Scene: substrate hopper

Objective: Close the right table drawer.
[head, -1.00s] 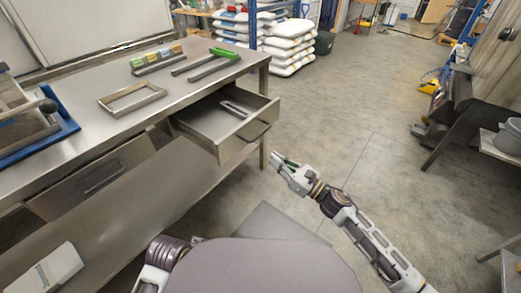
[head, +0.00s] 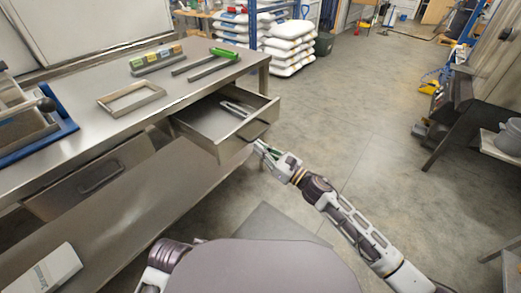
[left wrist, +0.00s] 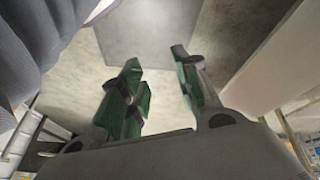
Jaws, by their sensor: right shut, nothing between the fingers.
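The right table drawer (head: 234,144) is a metal drawer pulled out from under the right end of the steel table (head: 100,127). A slim metal part (head: 238,108) lies inside it. The drawer front faces me and has a bar handle (head: 254,131). My right gripper (head: 259,147) is shut and empty, with its fingertips close to the lower right of the drawer front; I cannot tell if they touch. My left gripper shows in the left wrist view (left wrist: 161,82) with its green-padded fingers apart and nothing between them.
A left drawer (head: 90,188) sits under the table. White sacks (head: 285,50) are stacked behind. The floor right of the drawer is clear.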

